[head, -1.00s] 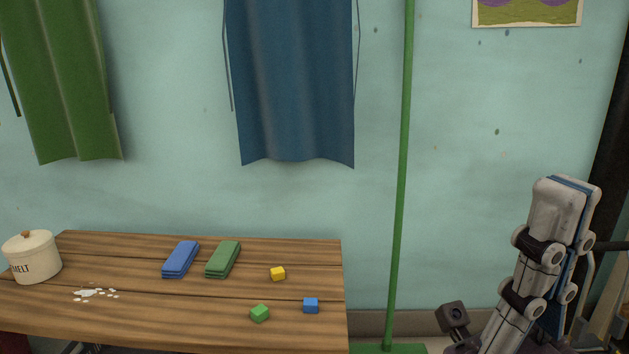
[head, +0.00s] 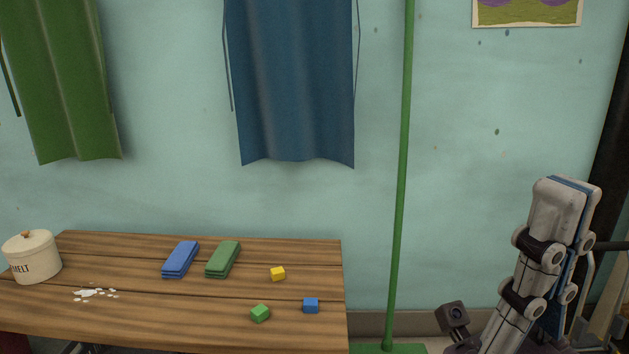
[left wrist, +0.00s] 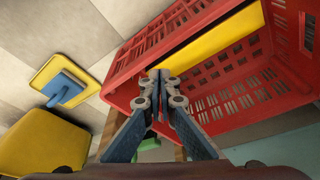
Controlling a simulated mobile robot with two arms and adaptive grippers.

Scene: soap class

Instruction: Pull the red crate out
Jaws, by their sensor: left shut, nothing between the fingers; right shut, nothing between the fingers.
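The red crate (left wrist: 288,88) has slotted walls and fills the upper right of the left wrist view, tilted in the picture. A flat yellow thing (left wrist: 215,38) shows within its walls. My left gripper (left wrist: 160,76) is shut and empty, its tips over the crate's near edge in the picture; I cannot tell whether they touch it. The head view shows only a red sliver below the table's left front edge, and I cannot tell if it is the crate. My right gripper (head: 567,190) is shut and empty, raised at the right of the head view.
The wooden table (head: 150,318) bears a lidded pot (head: 32,260), blue and green folded cloths, white bits and small cubes. A green pole (head: 400,170) stands right of it. A yellow board with a blue handle (left wrist: 66,88) and a yellow object (left wrist: 45,143) lie left in the wrist view.

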